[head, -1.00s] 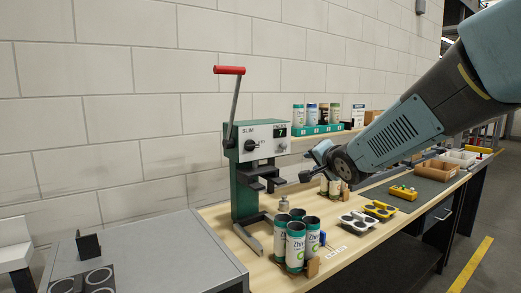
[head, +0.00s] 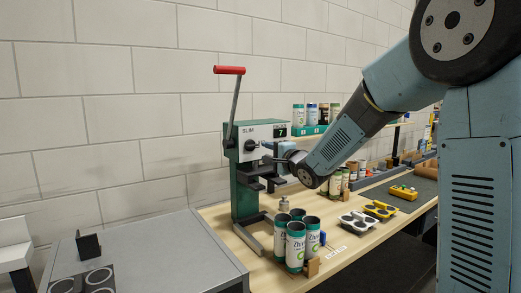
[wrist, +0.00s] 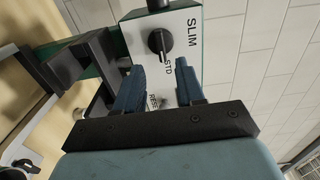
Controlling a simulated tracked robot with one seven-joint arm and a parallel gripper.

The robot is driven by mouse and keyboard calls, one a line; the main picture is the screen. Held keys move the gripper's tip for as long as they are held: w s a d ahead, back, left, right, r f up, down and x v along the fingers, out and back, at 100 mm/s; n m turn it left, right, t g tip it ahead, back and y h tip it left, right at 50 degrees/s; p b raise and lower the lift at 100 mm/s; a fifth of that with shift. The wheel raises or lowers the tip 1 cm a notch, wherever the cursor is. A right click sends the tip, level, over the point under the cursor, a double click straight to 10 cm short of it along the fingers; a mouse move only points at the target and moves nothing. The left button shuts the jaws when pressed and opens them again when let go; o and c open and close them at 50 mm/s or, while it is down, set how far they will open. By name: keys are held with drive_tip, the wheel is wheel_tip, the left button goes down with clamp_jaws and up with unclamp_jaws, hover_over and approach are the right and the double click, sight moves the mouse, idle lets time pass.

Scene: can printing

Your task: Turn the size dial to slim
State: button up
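The size dial (wrist: 160,41) is a round black knob on the white front panel (wrist: 215,30) of a press. It shows clearly in the wrist view, with SLIM printed to its upper right and STD beside it. Its raised grip seems to point toward STD. A third label lies partly behind my fingers. The press (head: 245,190) is green with a red-topped lever. My gripper (wrist: 158,84) is open and empty; its two blue fingers are spread before the panel, short of the dial. In the head view, my gripper (head: 272,152) is right of the dial.
Green-white cans (head: 296,245) stand on the wooden bench in front of the press. A counter (head: 281,131) on the panel shows 7. More cans (head: 310,113) sit on a shelf behind. Can holders (head: 358,221) lie to the right.

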sight(255, 147)
drive_tip(key=shift+x, duration=3.6)
drive_tip(key=shift+c, duration=0.4)
